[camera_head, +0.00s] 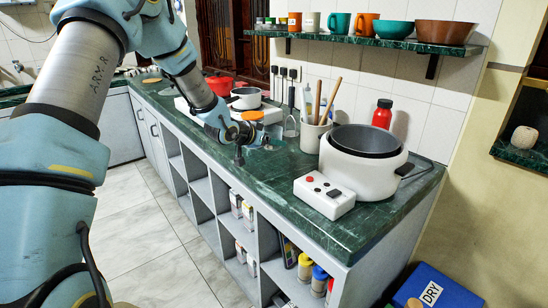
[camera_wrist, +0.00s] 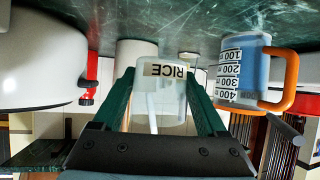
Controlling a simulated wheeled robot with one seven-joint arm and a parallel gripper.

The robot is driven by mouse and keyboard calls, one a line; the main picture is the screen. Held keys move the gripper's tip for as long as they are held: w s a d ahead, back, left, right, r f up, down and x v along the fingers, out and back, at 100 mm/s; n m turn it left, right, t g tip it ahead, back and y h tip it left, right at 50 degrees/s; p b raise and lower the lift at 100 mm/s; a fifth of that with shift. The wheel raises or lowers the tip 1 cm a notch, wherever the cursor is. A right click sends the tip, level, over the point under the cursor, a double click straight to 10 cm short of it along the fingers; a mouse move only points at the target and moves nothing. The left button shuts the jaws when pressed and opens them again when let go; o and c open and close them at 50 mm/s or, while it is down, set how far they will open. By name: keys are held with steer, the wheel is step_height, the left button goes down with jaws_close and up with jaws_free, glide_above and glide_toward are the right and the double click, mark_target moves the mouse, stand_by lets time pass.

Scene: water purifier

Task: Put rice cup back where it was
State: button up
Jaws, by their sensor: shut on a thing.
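The rice cup (camera_wrist: 170,103) is a clear cup with a RICE label, upside down in the inverted wrist view. My gripper (camera_wrist: 160,82) is shut on it, with one dark green finger on each side. In the head view my gripper (camera_head: 246,144) is over the green counter (camera_head: 240,185), left of the rice cooker. There the cup is small and hard to make out, and I cannot tell whether its base touches the counter. A clear measuring cup (camera_wrist: 240,72) with an orange handle stands beside my gripper, at the right of the wrist view.
A white rice cooker (camera_head: 365,168) with a dark pot and a white button box (camera_head: 324,194) stand at the counter's right. A utensil holder (camera_head: 314,135) and red bottle (camera_head: 382,114) are near the wall. A shelf (camera_head: 370,40) with mugs and bowls hangs above.

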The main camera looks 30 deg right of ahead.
mark_target(272, 164)
steer(key=shift+f+p, duration=0.55)
steer(key=shift+f, duration=2.55)
steer(key=shift+f, duration=0.1)
steer(key=o, duration=1.2)
steer(key=shift+o, duration=0.2)
